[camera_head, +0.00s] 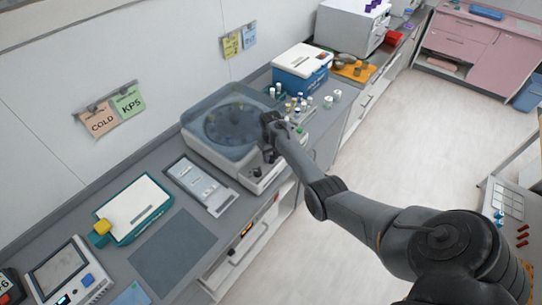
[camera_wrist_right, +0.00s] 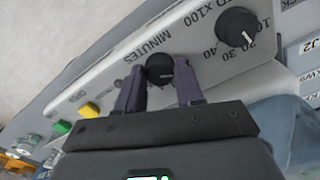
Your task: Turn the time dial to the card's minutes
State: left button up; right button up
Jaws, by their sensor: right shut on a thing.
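The centrifuge (camera_head: 222,122) stands on the counter with its clear lid down. In the wrist view its white front panel carries a black dial by the word MINUTES (camera_wrist_right: 159,68). My right gripper (camera_wrist_right: 161,76) has one finger on each side of this dial and is shut on it; it also shows at the panel in the head view (camera_head: 275,125). The dial's setting is too small to read. Paper cards hang on the wall: an orange one reading COLD (camera_head: 101,121), a green one (camera_head: 129,102) and two more (camera_head: 232,45). Their small writing cannot be read. My left gripper is not in view.
A second black dial (camera_wrist_right: 237,27) with numbers sits near the minutes dial. Green (camera_wrist_right: 61,127) and yellow (camera_wrist_right: 89,110) buttons are on the panel's other side. Small vials (camera_head: 297,105) and a blue-white box (camera_head: 301,69) stand beyond the centrifuge. A grey mat (camera_head: 172,250) lies nearer.

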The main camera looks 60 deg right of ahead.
jog(key=shift+m+p, duration=0.35)
jog(key=shift+m, duration=0.05)
jog(key=shift+r+m+p, duration=0.1)
jog(key=shift+m+p, duration=0.45)
jog(key=shift+m, duration=0.35)
jog(key=shift+m+p, duration=0.55)
jog(key=shift+m, duration=1.05)
jog(key=o, duration=1)
